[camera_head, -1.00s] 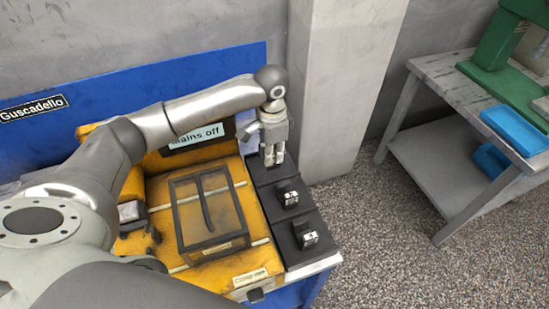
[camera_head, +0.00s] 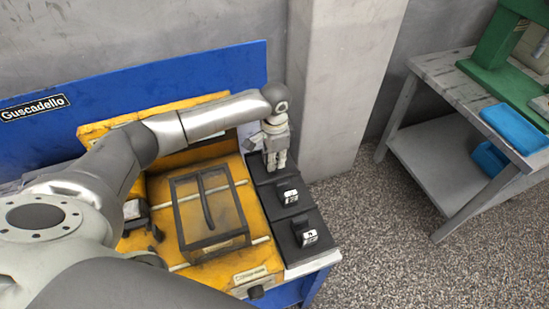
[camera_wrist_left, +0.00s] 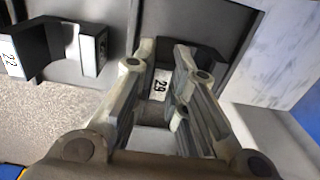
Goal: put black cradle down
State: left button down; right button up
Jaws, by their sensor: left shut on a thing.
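My left gripper (camera_head: 277,162) points down over the far end of the black base strip (camera_head: 300,262) on the right side of the yellow machine. In the left wrist view its fingers (camera_wrist_left: 160,92) are shut on a black cradle with a white label reading 29 (camera_wrist_left: 160,84). The fingers hide most of this cradle, and I cannot tell whether it touches the base. Two other black cradles with white labels, a middle one (camera_head: 289,194) and a near one (camera_head: 306,234), stand on the strip. A cradle labelled 22 (camera_wrist_left: 42,45) shows in the left wrist view. My right gripper is not in view.
The yellow machine (camera_head: 160,190) with a framed, see-through cover (camera_head: 208,215) stands left of the strip. A blue panel (camera_head: 130,88) and a grey pillar (camera_head: 335,90) stand behind. A grey bench (camera_head: 440,75) with blue bins (camera_head: 515,128) is at right.

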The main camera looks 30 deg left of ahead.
pick_arm(q)
jog(key=c, duration=1.4)
grip_release()
jog(key=shift+c, duration=0.2)
notch_tip(320, 180, up, 12)
jog(key=b, duration=0.1)
jog(key=shift+d+r, duration=0.1)
jog(key=shift+r, duration=0.05)
